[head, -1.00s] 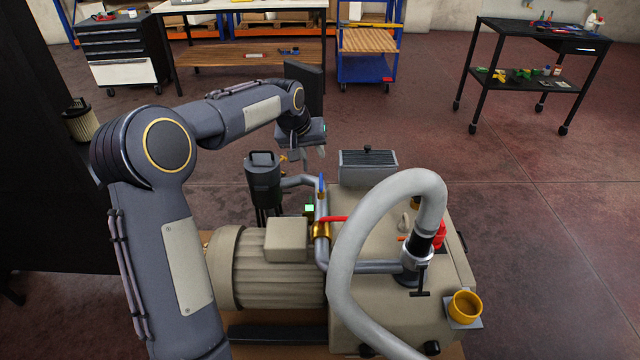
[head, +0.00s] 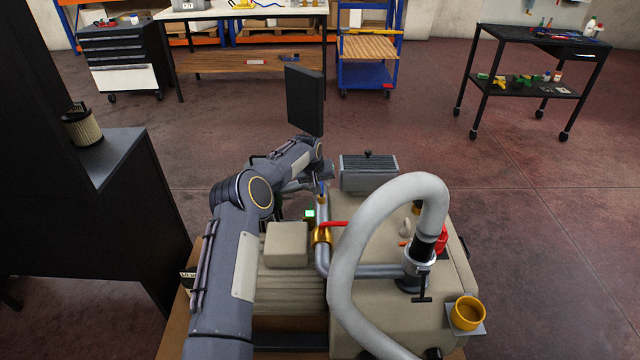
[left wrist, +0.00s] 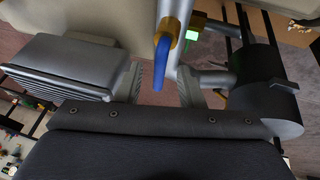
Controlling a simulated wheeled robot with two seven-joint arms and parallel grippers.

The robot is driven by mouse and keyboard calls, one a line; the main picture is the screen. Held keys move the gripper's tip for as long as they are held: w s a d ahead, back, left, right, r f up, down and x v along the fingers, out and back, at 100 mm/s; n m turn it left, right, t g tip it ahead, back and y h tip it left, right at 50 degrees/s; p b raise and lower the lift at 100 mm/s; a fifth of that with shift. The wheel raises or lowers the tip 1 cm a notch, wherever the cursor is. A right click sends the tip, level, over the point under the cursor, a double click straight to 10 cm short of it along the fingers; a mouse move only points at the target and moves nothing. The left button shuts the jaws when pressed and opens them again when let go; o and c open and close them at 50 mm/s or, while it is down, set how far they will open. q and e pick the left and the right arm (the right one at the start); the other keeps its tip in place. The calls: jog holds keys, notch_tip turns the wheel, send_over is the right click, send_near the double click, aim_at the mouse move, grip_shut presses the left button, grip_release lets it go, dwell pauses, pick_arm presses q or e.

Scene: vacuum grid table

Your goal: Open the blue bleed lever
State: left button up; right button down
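The blue bleed lever (left wrist: 161,62) shows in the left wrist view as a short blue handle on a brass fitting on the pipe. In the head view only a little of the blue lever (head: 322,188) shows behind my left wrist. My left gripper (left wrist: 160,88) is open, with one finger on each side of the lever's end and visible gaps between. In the head view my left gripper (head: 322,172) is at the pipe's far end, mostly hidden by its arm. My right gripper is in neither view.
A red-handled brass valve (head: 322,235) sits nearer on the same pipe. A large grey hose (head: 345,255) arches over the pump at right. A finned grey box (head: 369,172) is close to my left gripper. A green-lit part (head: 310,213) is beside the pipe.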

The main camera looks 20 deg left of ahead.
pick_arm(q)
jog(key=shift+f, duration=0.2)
jog(key=shift+c, duration=0.2)
grip_shut()
